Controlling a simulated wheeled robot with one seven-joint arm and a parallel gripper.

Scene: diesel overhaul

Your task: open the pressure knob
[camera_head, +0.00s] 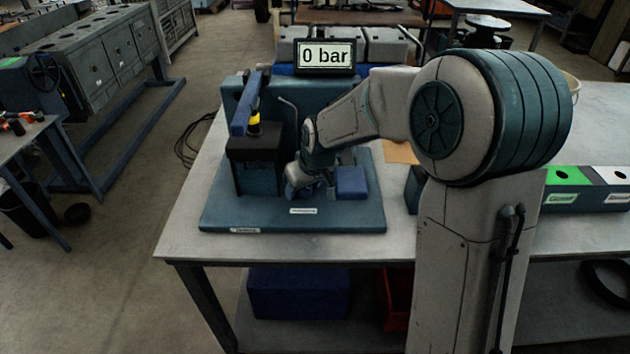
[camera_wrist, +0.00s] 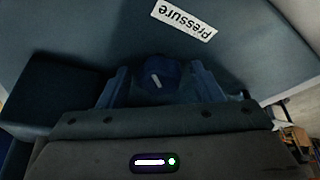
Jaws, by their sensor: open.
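The pressure knob (camera_wrist: 157,80) is a round dark blue knob with a white mark, seen in the wrist view below a white "Pressure" label (camera_wrist: 181,19). My gripper (camera_wrist: 156,82) is open, with one finger on each side of the knob. I cannot tell whether the fingers touch it. In the head view my gripper (camera_head: 306,180) is low over the teal test stand (camera_head: 240,217), and the knob is hidden there behind my gripper and wrist. The display (camera_head: 325,57) above the stand reads 0 bar.
A blue lever (camera_head: 245,104) stands over a dark block (camera_head: 254,153) left of my gripper. A small blue block (camera_head: 351,182) is close on its right. The stand sits on a grey table (camera_head: 185,232). A tray with green and white sections (camera_head: 567,178) is at the right.

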